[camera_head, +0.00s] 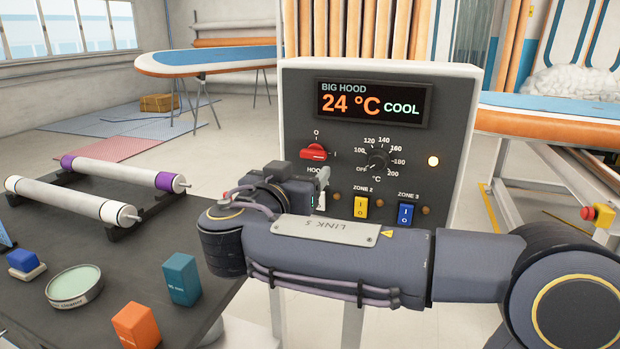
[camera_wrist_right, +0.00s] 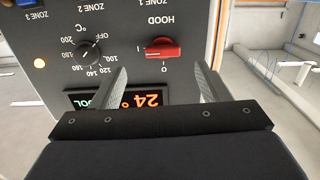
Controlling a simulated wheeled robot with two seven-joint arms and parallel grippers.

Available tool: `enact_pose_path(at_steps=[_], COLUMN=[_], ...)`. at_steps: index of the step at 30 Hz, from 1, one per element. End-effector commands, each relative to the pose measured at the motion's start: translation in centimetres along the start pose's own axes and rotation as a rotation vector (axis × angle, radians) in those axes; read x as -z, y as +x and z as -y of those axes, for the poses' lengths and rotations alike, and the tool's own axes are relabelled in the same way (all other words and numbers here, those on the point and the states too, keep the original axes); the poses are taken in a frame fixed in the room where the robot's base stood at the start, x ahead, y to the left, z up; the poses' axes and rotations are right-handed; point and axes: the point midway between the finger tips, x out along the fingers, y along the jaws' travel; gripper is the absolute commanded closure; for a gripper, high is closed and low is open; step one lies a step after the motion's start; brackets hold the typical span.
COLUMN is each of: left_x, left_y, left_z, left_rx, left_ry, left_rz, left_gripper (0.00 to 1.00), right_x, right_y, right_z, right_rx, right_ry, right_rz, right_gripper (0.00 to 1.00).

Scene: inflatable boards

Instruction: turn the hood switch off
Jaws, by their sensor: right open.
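The hood switch is a red rotary knob (camera_head: 314,152) on the dark front of the control box (camera_head: 455,120). Its handle lies horizontal, in line with the I mark; the O mark is above it. The display reads 24 °C COOL. My right gripper (camera_head: 319,182) is just below the knob in the head view, partly hidden by its own wrist. In the right wrist view, which is upside down, the open fingers (camera_wrist_right: 160,72) are spread either side of the red knob (camera_wrist_right: 163,48), with nothing held. Contact cannot be told. My left gripper is not in view.
A temperature dial (camera_head: 378,160) sits right of the knob. A yellow zone 2 switch (camera_head: 361,208) and a blue zone 3 switch (camera_head: 405,214) are below. On the dark table at left are rollers (camera_head: 70,200), a round tin (camera_head: 75,286) and small boxes (camera_head: 181,279).

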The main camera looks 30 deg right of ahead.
Motion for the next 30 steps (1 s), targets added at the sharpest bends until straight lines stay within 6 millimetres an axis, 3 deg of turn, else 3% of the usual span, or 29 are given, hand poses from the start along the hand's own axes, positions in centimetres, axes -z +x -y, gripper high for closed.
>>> enact_pose_path(at_steps=[4, 16, 27, 30], left_x=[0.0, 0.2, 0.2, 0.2], left_y=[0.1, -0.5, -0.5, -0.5], left_z=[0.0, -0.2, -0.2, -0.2], left_rx=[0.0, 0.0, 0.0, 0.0], left_ry=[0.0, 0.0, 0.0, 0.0], left_rz=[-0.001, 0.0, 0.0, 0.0], left_gripper=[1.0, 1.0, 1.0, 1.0], right_x=[0.6, 0.8, 0.7, 0.7], right_y=[0.9, 6.8, 7.6, 7.6], right_z=[0.5, 0.4, 0.4, 0.4], right_rx=[0.0, 0.001, 0.003, 0.003], right_ry=[0.029, 0.025, 0.025, 0.025], right_rz=[-0.032, -0.029, -0.029, -0.029], right_gripper=[0.31, 0.31, 0.31, 0.41])
